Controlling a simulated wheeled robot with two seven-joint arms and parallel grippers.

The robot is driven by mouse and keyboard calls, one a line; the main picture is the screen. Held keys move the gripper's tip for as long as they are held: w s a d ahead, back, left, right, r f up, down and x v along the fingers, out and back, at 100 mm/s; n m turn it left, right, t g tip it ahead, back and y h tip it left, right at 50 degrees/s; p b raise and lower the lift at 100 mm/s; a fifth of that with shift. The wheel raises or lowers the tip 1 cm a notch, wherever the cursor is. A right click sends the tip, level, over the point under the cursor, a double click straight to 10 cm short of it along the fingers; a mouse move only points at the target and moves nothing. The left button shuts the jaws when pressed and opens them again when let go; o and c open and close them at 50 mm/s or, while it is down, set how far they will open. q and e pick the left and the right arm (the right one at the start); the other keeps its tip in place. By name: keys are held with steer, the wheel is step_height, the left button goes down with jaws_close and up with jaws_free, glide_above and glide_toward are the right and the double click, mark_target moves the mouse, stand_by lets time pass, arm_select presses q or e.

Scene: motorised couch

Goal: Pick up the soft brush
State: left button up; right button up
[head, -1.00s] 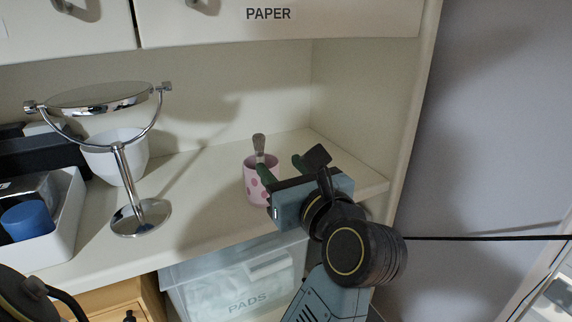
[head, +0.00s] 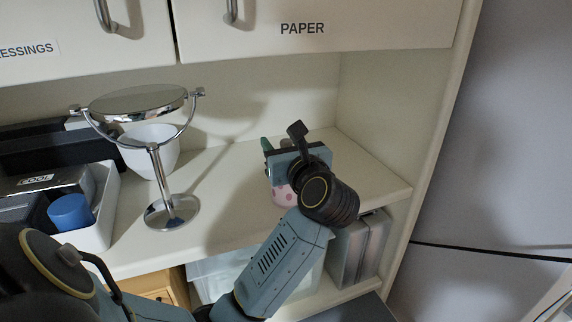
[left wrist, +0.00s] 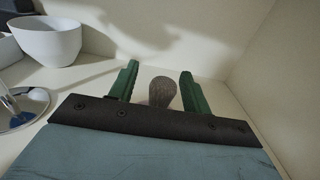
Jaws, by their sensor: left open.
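A pink spotted cup (head: 284,197) stands on the shelf, mostly hidden behind my left gripper (head: 270,148) in the head view. The earlier head view shows a grey-brown handle standing up out of this cup; it is hidden there now. In the left wrist view, the rounded end of this handle (left wrist: 162,92), which appears to be the brush's, shows between the two green fingers of my left gripper (left wrist: 158,74). The fingers are apart, with a gap visible on each side of the handle. No bristles are visible. My right gripper is not in view.
A round mirror on a chrome stand (head: 171,212) and a white bowl (head: 150,150) stand left of the cup. A white tray (head: 107,205) holds a blue-capped item farther left. The cabinet above and the shelf's right wall bound the space.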

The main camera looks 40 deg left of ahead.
arm_select(q)
jaws_close()
stand_by(0.3)
